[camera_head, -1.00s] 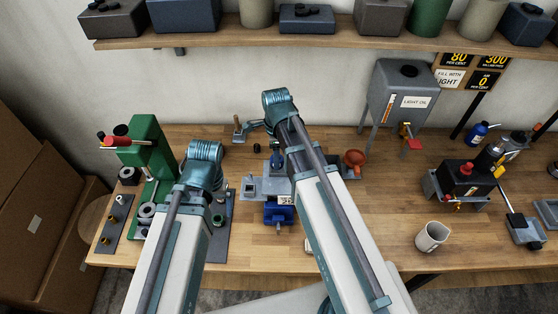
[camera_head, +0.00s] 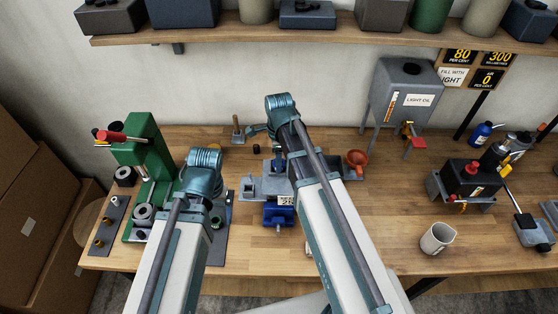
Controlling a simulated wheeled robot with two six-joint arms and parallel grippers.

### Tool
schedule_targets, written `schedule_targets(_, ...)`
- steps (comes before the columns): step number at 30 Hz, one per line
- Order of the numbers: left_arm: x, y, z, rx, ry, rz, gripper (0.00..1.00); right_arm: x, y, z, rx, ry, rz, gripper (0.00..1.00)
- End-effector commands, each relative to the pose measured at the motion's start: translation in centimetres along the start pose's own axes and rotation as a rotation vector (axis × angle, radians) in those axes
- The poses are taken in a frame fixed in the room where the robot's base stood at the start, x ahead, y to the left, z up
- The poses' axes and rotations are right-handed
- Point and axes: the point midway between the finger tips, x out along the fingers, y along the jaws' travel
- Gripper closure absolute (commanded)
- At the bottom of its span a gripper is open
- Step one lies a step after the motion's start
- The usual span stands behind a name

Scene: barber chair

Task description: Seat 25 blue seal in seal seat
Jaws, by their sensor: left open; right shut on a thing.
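A blue vise (camera_head: 278,214) with grey fixture plates (camera_head: 268,187) stands at mid-table. My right gripper (camera_head: 277,166) is over this fixture, mostly behind its own wrist. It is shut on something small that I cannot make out. My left gripper (camera_head: 216,214) is open, largely hidden by its wrist, over a dark mat (camera_head: 218,250) left of the vise. I cannot clearly pick out the blue seal or the seal seat in this view.
A green press (camera_head: 149,160) stands at the left beside a strip of small parts (camera_head: 111,223). A light oil tank (camera_head: 404,85), a red funnel (camera_head: 356,158), a black pump unit (camera_head: 466,180) and a mug (camera_head: 437,238) are to the right.

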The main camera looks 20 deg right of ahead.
Motion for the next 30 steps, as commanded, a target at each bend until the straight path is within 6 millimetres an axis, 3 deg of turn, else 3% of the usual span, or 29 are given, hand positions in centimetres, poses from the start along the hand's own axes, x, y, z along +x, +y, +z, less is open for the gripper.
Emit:
schedule_targets(3,0.7,0.1,0.0,0.001,0.000,0.000,0.09,0.7,0.3,0.0,0.000,0.000,0.004,1.00)
schedule_targets(4,0.6,0.1,0.0,0.001,0.000,0.000,0.09,0.6,0.3,0.0,0.000,0.000,0.004,0.44)
schedule_targets(9,0.7,0.1,0.0,0.001,0.000,0.000,0.09,0.7,0.5,0.0,-0.001,0.000,0.008,0.18)
schedule_targets(19,-0.8,-0.1,0.1,-0.001,0.000,0.000,0.09,-0.8,0.7,0.0,-0.002,-0.001,0.010,0.18)
schedule_targets(30,-6.4,-0.6,0.4,0.004,-0.003,0.000,0.09,-6.5,0.3,0.0,0.000,0.000,0.005,0.18)
